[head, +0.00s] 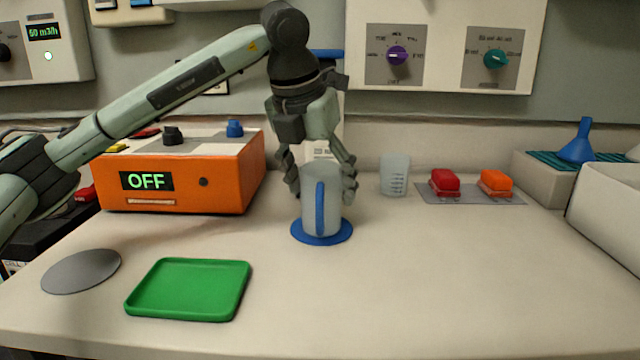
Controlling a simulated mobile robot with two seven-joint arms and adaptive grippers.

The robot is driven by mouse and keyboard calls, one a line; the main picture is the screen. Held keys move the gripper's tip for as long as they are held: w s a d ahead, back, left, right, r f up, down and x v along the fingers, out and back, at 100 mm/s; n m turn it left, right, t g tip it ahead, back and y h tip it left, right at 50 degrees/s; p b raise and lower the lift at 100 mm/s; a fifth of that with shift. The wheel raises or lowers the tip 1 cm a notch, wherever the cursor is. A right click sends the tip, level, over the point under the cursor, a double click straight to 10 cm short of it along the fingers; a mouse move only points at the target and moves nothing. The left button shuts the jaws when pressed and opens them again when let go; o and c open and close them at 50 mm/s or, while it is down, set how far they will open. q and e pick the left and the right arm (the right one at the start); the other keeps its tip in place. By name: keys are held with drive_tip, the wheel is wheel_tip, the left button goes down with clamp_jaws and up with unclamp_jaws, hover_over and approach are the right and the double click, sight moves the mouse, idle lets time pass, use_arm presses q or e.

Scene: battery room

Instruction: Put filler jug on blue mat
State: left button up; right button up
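The filler jug (331,205) is a pale, translucent cup with a blue upright handle (320,208) facing me. It stands upright over the round blue mat (299,232), and its base appears to rest near the mat's middle. My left gripper (321,190) points down from above with one finger on each side of the jug's upper part. The fingers are very close to the jug's sides; I cannot tell whether they press on it. My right gripper is not in view.
An orange box (190,190) reading OFF stands left of the jug. A translucent beaker (395,176) and red (444,181) and orange (495,182) pieces sit to the right. A green tray (190,290) and grey disc (82,271) lie front left. The front right counter is clear.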

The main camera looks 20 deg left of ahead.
use_arm(q)
drive_tip(key=shift+r, duration=0.1)
drive_tip(key=shift+r, duration=0.25)
drive_tip(key=v, duration=1.1)
drive_tip(key=shift+r, duration=0.3)
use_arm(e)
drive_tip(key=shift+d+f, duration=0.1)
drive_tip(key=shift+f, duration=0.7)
use_arm(q)
drive_tip(key=shift+s, duration=0.1)
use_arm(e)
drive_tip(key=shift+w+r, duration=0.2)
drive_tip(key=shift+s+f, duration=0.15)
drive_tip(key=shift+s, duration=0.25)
